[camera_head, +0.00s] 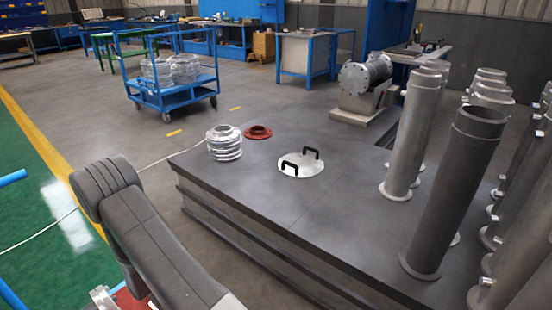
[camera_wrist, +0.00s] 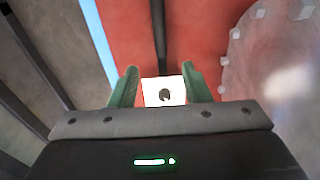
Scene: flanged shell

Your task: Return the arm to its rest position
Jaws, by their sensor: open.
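My arm shows in the head view as a dark grey ribbed link at the lower left, in front of the platform. The end of the arm is outside the head view. In the wrist view my gripper (camera_wrist: 158,88) has two green fingers set apart. A white square plate with a dark hole (camera_wrist: 164,92) shows between the fingers; I cannot tell its distance. Behind it is a red surface (camera_wrist: 200,40) with a dark slot. A pale round flange with bolts (camera_wrist: 280,50) is at the right edge.
The dark platform (camera_head: 255,205) carries a silver ribbed shell (camera_head: 224,143), a red flanged ring (camera_head: 257,132), a white round cover (camera_head: 302,167) with two black handles and several tall grey pipes (camera_head: 455,190). A blue cart (camera_head: 172,92) stands behind. Open floor lies left of the platform.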

